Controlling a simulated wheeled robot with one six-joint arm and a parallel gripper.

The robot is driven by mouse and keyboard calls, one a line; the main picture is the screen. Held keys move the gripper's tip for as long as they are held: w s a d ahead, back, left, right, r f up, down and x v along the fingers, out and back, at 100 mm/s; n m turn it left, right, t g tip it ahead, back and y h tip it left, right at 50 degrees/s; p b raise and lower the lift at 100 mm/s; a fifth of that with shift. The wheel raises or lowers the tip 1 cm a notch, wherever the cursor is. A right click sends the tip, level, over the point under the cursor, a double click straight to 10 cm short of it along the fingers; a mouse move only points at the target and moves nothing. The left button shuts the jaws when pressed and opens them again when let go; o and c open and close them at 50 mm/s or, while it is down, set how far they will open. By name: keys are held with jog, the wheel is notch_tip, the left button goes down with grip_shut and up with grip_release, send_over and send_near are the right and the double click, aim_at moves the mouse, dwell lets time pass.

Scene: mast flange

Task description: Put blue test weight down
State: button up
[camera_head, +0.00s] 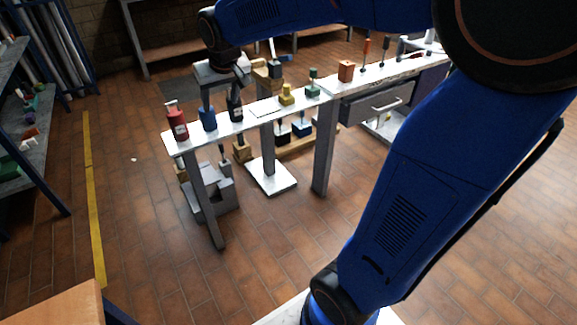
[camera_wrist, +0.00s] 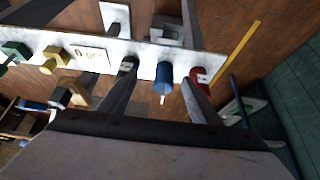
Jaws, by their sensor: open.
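The blue test weight (camera_head: 208,120) stands upright on the narrow white bench top near its left end. In the wrist view the blue weight (camera_wrist: 163,73) shows between my two fingers, its pale stem pointing toward the camera. My gripper (camera_wrist: 160,86) is open, with a visible gap between each finger and the weight.
A red bottle-like object (camera_head: 176,122) stands left of the weight and a black one (camera_head: 235,110) right of it, both close to my fingers.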

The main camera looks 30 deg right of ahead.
jog(key=s+d+f, duration=0.1)
jog(key=s+f, duration=0.1)
jog(key=s, duration=0.8)
jog(key=s+d+f, duration=0.2)
jog(key=s, duration=0.9)
jog(key=s+d+f+g, duration=0.1)
jog(key=s+f, duration=0.1)
jog(key=s, duration=0.8)
jog(key=shift+s+d+f, duration=0.15)
jog(key=shift+s+d, duration=0.1)
jog(key=shift+s, duration=0.05)
